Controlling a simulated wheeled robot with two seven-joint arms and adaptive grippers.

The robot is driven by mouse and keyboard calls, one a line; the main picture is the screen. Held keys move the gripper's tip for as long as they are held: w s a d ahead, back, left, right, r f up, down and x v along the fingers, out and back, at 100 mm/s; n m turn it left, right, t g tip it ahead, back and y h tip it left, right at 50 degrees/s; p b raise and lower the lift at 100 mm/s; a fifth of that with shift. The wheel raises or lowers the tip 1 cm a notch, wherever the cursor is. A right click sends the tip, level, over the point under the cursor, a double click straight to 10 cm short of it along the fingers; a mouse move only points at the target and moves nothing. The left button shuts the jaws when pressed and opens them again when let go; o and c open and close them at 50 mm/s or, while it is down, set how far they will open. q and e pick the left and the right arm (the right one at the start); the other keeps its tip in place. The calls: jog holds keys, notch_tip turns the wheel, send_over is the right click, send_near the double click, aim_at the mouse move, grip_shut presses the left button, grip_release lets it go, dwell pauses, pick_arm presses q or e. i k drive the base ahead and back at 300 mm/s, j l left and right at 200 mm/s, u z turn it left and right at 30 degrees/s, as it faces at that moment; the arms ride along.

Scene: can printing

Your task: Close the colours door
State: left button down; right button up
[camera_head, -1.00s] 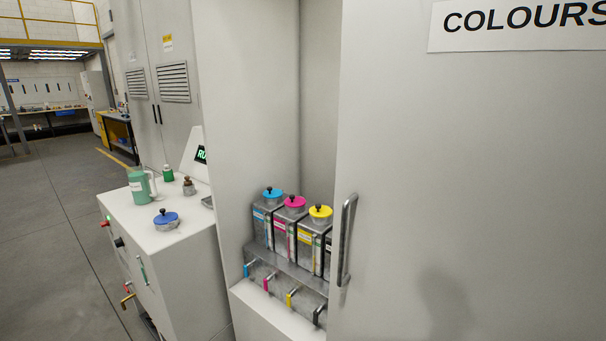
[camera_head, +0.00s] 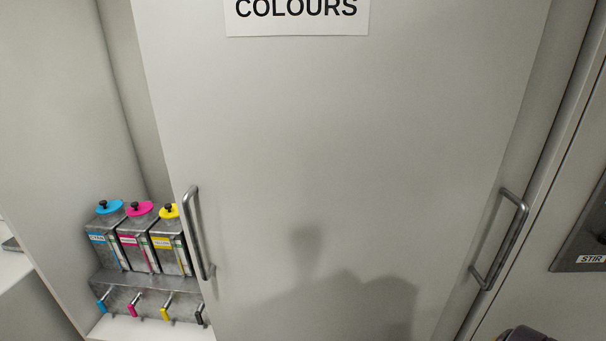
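The colours door (camera_head: 330,130) is a large pale grey panel that fills the middle of the head view. It bears a white COLOURS sign (camera_head: 297,14) at the top. An upright metal handle (camera_head: 197,235) is near its left edge. To the left of that edge the cabinet is open, and ink containers with blue (camera_head: 110,207), magenta (camera_head: 140,209) and yellow (camera_head: 169,211) lids show inside. The yellow one is partly hidden by the door. Neither gripper's fingers show in the view.
A second metal handle (camera_head: 502,240) is at the right, on a strip beyond the door's right edge. A STIR label (camera_head: 590,259) sits on a dark panel at far right. Coloured taps (camera_head: 134,304) stick out below the containers. A dark piece at the bottom right is unclear.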

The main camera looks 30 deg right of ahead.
aim_at(333, 165)
jog(key=z, duration=1.35)
